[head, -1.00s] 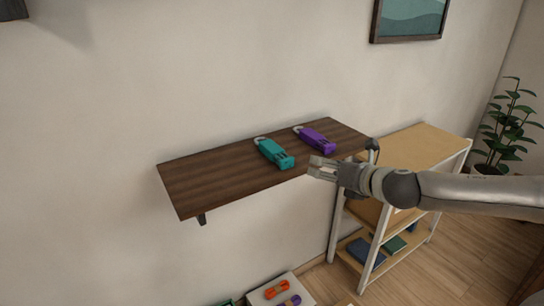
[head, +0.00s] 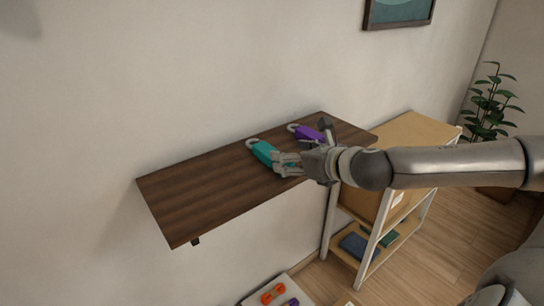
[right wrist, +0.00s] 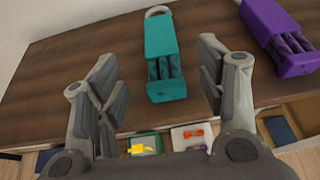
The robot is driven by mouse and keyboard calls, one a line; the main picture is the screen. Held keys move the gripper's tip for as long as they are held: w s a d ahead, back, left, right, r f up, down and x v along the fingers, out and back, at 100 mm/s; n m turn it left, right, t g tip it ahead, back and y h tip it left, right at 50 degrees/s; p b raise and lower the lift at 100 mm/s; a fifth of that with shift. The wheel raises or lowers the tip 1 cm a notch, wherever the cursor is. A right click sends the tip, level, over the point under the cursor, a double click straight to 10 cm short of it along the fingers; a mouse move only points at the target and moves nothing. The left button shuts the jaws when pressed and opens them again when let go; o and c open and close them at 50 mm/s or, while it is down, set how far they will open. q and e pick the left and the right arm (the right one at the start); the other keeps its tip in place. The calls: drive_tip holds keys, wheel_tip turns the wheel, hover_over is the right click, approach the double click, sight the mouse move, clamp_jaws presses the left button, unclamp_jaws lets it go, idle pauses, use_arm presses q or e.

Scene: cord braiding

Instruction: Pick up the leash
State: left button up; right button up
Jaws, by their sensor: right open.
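Two folded, leash-like bundles lie side by side on a dark wooden wall shelf (head: 200,193). One is teal (head: 262,150) and the other purple (head: 306,133); each has a pale loop at its far end. I cannot tell which one the task means. My right gripper (head: 280,163) is open at the near end of the teal bundle and hides part of both bundles. In the right wrist view the teal bundle (right wrist: 163,50) lies ahead between the two spread fingers, apart from both. The purple bundle (right wrist: 272,28) is right of the right finger. My left gripper is not in view.
A light wooden shelf unit (head: 415,133) stands right of the wall shelf, with a plant (head: 490,105) beyond it. Below, a pale surface holds an orange item (head: 272,293). The left part of the wall shelf is bare.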

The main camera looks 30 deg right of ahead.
sight(268, 154)
drive_tip(key=shift+w, duration=0.3)
drive_tip(key=shift+w+f+p, duration=0.2)
drive_tip(key=shift+w+p, duration=0.25)
drive_tip(key=shift+p, duration=0.05)
drive_tip(key=shift+w+f, duration=0.1)
drive_tip(key=shift+w, duration=0.05)
drive_tip(key=shift+w+a+f, duration=0.1)
drive_tip(key=shift+w, duration=0.15)
drive_tip(key=shift+w+f+p, duration=0.25)
drive_tip(key=shift+w+p, duration=0.25)
drive_tip(key=x, duration=0.2)
drive_tip(key=shift+w+f+p, duration=0.25)
drive_tip(key=shift+p, duration=0.1)
drive_tip(key=shift+w+f, duration=0.3)
drive_tip(key=shift+w, duration=0.15)
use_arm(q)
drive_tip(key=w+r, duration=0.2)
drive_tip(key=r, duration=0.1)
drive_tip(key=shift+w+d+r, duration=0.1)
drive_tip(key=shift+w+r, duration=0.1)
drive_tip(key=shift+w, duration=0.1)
